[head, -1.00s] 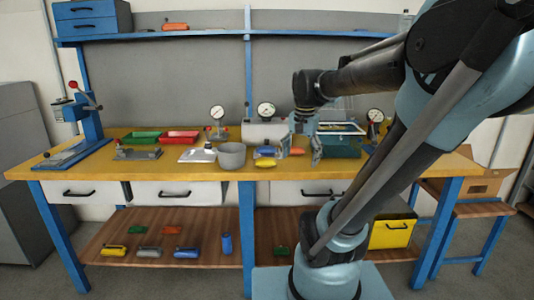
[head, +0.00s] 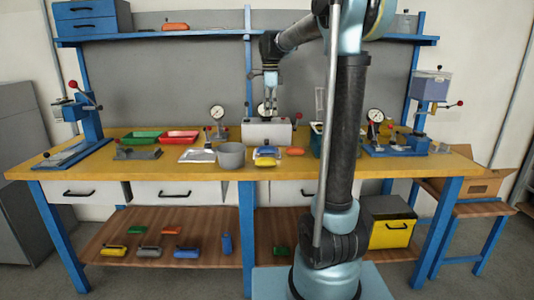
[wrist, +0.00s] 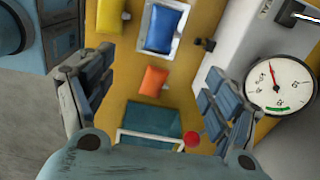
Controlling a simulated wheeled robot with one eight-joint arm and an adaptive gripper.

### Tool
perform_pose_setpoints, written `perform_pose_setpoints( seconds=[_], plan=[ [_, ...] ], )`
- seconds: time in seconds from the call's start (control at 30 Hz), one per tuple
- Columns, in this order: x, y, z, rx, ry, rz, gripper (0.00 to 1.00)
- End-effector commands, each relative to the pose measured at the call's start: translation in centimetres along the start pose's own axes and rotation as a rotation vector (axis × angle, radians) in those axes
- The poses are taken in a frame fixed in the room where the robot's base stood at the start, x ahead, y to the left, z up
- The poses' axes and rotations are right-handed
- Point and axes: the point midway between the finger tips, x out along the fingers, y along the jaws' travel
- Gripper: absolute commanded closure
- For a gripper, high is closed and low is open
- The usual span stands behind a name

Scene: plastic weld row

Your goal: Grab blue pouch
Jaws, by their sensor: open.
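The blue pouch (head: 267,150) lies on the bench near its middle. In the wrist view the blue pouch (wrist: 164,28) is at the top, lying in a shallow pale tray (wrist: 178,37). A yellow pouch (wrist: 109,16) is beside the tray and an orange pouch (wrist: 153,81) is closer to the picture's middle. My gripper (head: 271,104) is raised above the back of the bench, pointing down, apart from the pouches. In the wrist view my gripper (wrist: 152,82) has its fingers spread wide with nothing between them.
Dial gauges (head: 217,113) and a pale box (head: 266,133) stand along the back of the bench. A grey bowl (head: 231,156) is left of the pouches. A teal bin (wrist: 150,120) is near the orange pouch. Red (head: 179,137) and green trays sit further left.

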Motion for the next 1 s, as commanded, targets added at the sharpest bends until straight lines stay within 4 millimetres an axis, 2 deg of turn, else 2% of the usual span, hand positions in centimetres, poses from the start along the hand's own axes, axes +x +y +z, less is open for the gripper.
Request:
perform_pose_setpoints(
  seconds=[0.17,0.7,0.83,1.0],
  plan=[
    [0.8,-0.6,0.3,0.024,0.001,0.003,0.19],
    [9.9,-0.5,0.3,0.022,0.0,0.002,0.19],
    [11.4,-0.5,0.4,0.022,0.0,0.002,0.19],
    [12.3,-0.5,0.4,0.021,0.0,0.002,0.19]
  ],
)
